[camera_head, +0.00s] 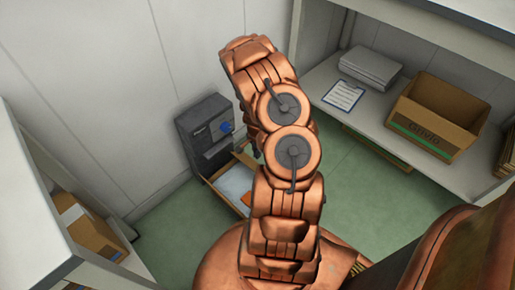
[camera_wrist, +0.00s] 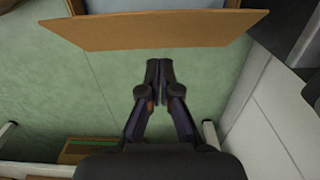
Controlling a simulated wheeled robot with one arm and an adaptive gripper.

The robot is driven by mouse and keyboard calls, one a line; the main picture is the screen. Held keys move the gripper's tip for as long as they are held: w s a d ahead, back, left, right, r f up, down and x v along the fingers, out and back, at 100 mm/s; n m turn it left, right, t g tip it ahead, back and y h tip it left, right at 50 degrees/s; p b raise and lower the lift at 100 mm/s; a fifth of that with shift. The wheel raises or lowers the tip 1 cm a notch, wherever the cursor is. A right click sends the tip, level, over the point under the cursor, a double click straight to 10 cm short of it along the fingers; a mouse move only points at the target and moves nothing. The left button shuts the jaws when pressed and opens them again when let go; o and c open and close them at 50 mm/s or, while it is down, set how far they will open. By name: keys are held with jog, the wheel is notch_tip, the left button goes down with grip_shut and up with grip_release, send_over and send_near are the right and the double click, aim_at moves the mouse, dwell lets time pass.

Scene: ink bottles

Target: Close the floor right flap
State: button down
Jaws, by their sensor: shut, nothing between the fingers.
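An open cardboard box (camera_head: 214,190) stands on the green floor by the back wall, with pale contents inside; my arm hides its right part in the head view. In the wrist view a cardboard flap (camera_wrist: 150,31) sticks out wide across the top of the picture, standing open from the box. I cannot tell for sure which flap it is. My gripper (camera_wrist: 159,64) is shut and empty, its fingertips just below the flap's edge in the picture. Whether they touch the flap or sit above or below it is not clear. My gripper is mostly hidden behind my arm in the head view.
A dark machine (camera_head: 203,125) stands against the wall behind the box. A shelf (camera_head: 375,122) at right holds a carton (camera_head: 437,112), papers and a clipboard (camera_head: 343,95). Another carton (camera_wrist: 88,152) sits low at bottom left in the wrist view. Green floor (camera_wrist: 100,85) beside the flap is clear.

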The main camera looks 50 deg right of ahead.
aim_at(253, 167)
jog(key=shift+a+f+b, duration=0.3)
jog(key=shift+a+f, duration=0.4)
jog(key=shift+f, duration=0.2)
jog(key=shift+a+f+b, duration=0.25)
jog(key=shift+a+f, duration=0.45)
jog(key=shift+f, duration=0.2)
